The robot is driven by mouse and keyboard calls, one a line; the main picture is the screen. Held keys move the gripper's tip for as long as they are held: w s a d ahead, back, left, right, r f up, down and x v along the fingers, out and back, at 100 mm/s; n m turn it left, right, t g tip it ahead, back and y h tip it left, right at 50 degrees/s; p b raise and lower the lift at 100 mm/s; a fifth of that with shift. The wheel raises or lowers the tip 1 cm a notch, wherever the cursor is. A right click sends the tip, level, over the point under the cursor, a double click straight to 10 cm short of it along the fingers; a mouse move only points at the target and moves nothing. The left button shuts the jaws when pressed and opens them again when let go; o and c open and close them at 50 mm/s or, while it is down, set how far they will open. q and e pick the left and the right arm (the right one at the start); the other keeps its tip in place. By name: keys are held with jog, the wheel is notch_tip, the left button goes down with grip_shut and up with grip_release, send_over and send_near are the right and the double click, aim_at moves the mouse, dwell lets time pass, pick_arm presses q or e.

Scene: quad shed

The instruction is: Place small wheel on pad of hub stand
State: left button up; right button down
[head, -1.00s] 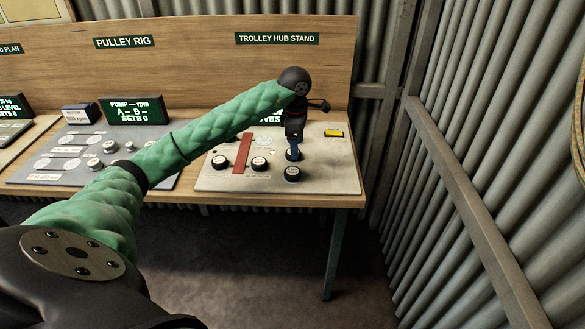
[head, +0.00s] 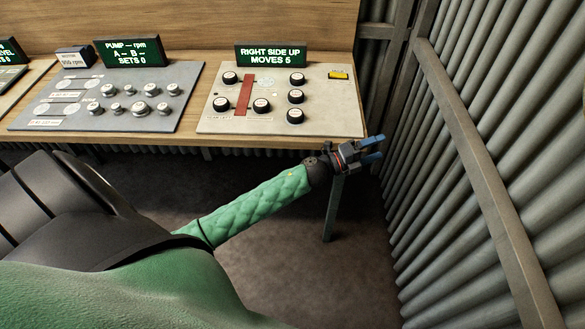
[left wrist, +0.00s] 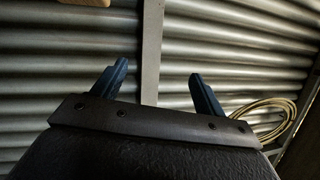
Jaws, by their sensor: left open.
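The trolley hub stand is a pale panel (head: 325,117) on the bench, with several small dark, white-topped wheels on it. Three stand in a column at the right, at the back (head: 297,78), middle (head: 295,96) and front (head: 294,115). Others stand on the left (head: 229,77) and near the front (head: 261,105). I cannot tell which is the small wheel. A faint pale round mark (head: 266,84) lies beside the red bar (head: 244,94); I cannot tell if it is the pad. My left gripper (head: 377,149) is open and empty, off the bench's front right corner. Its blue fingers show apart in the left wrist view (left wrist: 157,70).
The stand's display (head: 271,55) reads "RIGHT SIDE UP, MOVES 5". A yellow button (head: 338,76) is at the panel's back right. The pulley rig panel (head: 60,112) is to the left. A corrugated wall (head: 480,110) closes the right side; a coiled hose (left wrist: 272,120) hangs there.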

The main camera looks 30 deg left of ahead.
pick_arm(q)
jog(key=s+a+f+n+g+y, duration=0.1)
jog(key=s+a+f+n+y, duration=0.1)
jog(key=s+f+n+y, duration=0.5)
jog(key=s+a+f+n+g+y, duration=0.15)
jog(key=f+n, duration=0.35)
jog(key=f, duration=0.6)
jog(key=s+a+f+n+g+y, duration=0.1)
jog(key=s+a+f+n+y, duration=0.25)
jog(key=f+n, duration=0.4)
jog(key=s+d+f+n+g, duration=0.1)
jog(key=s+d+f+g, duration=0.1)
jog(key=s+f, duration=0.4)
jog(key=s+d+f+n+g, duration=0.2)
jog(key=s+f+g, duration=0.3)
jog(key=s, duration=0.8)
jog(key=s+d+f+n+g, duration=0.1)
jog(key=s+f+g, duration=0.3)
jog(key=s+f, duration=0.5)
jog(key=shift+s+d+n, duration=0.35)
jog(key=shift+d+n, duration=0.05)
jog(key=shift+n, duration=0.25)
